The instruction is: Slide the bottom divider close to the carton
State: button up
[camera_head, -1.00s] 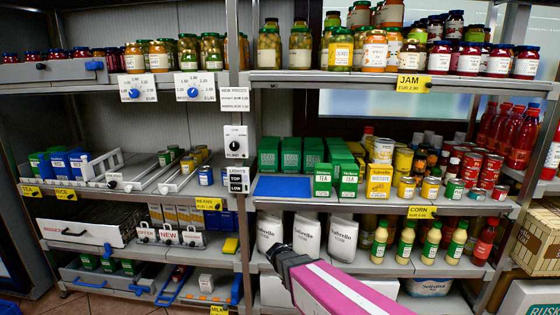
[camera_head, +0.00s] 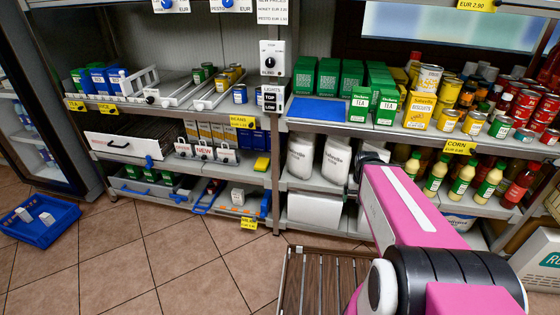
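On the bottom shelf in the head view, a small white carton (camera_head: 238,197) stands between blue parts. A long blue divider (camera_head: 207,196) lies to its left, apart from it, running from front to back. Another blue piece (camera_head: 265,206) is to the right of the carton. My pink arm reaches in from the lower right. The dark end of my arm, with my gripper (camera_head: 354,184), is in front of the white sacks, well right of the carton and divider. The fingers are too small and partly hidden to tell whether they are open.
A yellow price tag (camera_head: 249,223) hangs at the shelf edge below the carton. A metal upright (camera_head: 275,175) stands between the carton's bay and my gripper. White sacks (camera_head: 335,163) and bottles (camera_head: 462,182) fill the right bay. A blue crate (camera_head: 40,220) sits on the floor at left.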

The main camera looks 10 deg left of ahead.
aim_at(267, 201)
jog(key=k+j+z, duration=0.1)
jog(key=j, duration=1.6)
jog(key=k+j, duration=0.5)
jog(key=k, duration=0.15)
jog(key=i+j+z, duration=0.05)
